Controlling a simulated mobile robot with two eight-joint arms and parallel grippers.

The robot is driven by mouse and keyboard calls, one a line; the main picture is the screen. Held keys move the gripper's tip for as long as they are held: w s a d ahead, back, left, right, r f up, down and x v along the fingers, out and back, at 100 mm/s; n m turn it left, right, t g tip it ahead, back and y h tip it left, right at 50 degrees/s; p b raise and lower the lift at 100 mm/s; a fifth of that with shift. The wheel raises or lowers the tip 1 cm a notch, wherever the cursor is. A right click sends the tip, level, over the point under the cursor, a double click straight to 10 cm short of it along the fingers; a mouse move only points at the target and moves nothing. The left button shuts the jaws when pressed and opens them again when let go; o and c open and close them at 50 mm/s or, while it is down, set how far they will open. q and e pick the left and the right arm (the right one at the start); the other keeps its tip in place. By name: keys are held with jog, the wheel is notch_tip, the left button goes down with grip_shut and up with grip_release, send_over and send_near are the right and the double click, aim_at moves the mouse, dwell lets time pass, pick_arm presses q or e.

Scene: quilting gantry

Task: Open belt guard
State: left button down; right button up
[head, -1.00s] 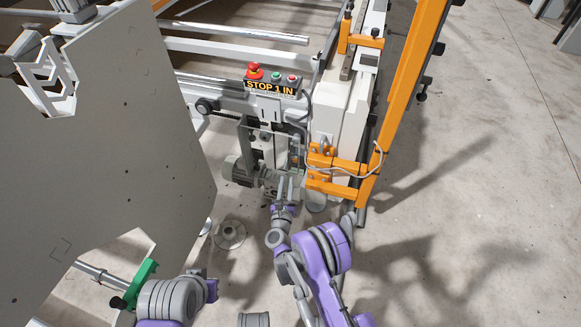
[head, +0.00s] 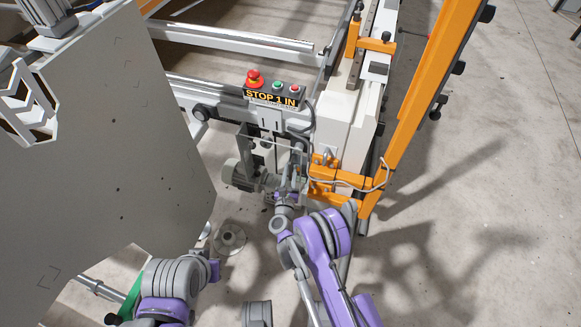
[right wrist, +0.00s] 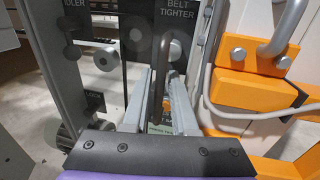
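The belt guard (head: 269,143) is a clear panel in a thin frame over the belt drive, below the STOP 1 IN control box in the head view. It looks closed. In the right wrist view a dark upright bar (right wrist: 164,60), which looks like its handle, stands under the words BELT TIGHTER. My right gripper (head: 290,184) is at the guard's lower right. Its two grey fingers (right wrist: 162,85) are apart, with the bar between them. I cannot tell whether they touch it. Only purple and grey parts of my left arm show at bottom left; its fingers do not.
An orange frame (head: 335,180) with a loose cable stands close to the right of my right gripper. A grey motor (head: 243,175) is on its left. A large grey panel (head: 100,150) fills the left side. The floor at right is clear.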

jog(key=shift+s, duration=0.1)
jog(key=shift+c, duration=0.7)
grip_shut()
dwell(0.6)
